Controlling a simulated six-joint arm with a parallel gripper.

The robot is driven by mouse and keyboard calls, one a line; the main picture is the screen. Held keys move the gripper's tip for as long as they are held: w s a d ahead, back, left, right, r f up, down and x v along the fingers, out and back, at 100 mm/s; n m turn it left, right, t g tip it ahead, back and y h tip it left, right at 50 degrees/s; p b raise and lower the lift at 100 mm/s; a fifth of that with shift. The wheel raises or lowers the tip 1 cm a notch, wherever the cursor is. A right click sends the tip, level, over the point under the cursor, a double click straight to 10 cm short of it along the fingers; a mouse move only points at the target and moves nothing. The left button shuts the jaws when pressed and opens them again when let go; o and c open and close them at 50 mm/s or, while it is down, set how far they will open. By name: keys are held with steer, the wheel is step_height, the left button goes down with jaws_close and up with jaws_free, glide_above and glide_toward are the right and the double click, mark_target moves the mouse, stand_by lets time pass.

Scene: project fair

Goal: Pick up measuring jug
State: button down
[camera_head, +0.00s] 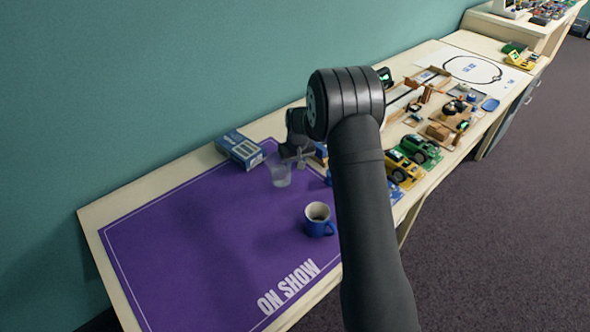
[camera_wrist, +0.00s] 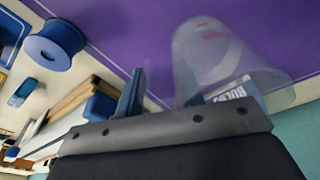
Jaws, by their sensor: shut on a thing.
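The measuring jug (camera_head: 280,176) is a clear, see-through vessel over the far right part of the purple mat in the head view. In the wrist view the jug (camera_wrist: 222,50) is tilted across the upper right, with faint red marks on its side. My gripper (camera_head: 299,160) is at the jug's right side, shut on it. In the wrist view my gripper's fingers (camera_wrist: 158,90) sit at the jug's edge, and one finger shows blurred behind or through the clear wall. I cannot tell whether the jug's base touches the mat.
A blue box (camera_head: 238,149) stands behind the jug, near the wall. A white and blue mug (camera_head: 318,219) stands on the purple mat (camera_head: 190,240) in front. Toy vehicles (camera_head: 410,160) are to the right. A blue spool (camera_wrist: 54,44) is left in the wrist view. The mat's left is clear.

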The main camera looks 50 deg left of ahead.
steer(key=w+d+r, duration=0.5)
steer(key=d+r, duration=0.3)
steer(key=d, duration=0.2)
steer(key=shift+w+d+r, duration=0.15)
steer(key=shift+w, duration=0.05)
stand_by(0.3)
stand_by(0.8)
stand_by(2.1)
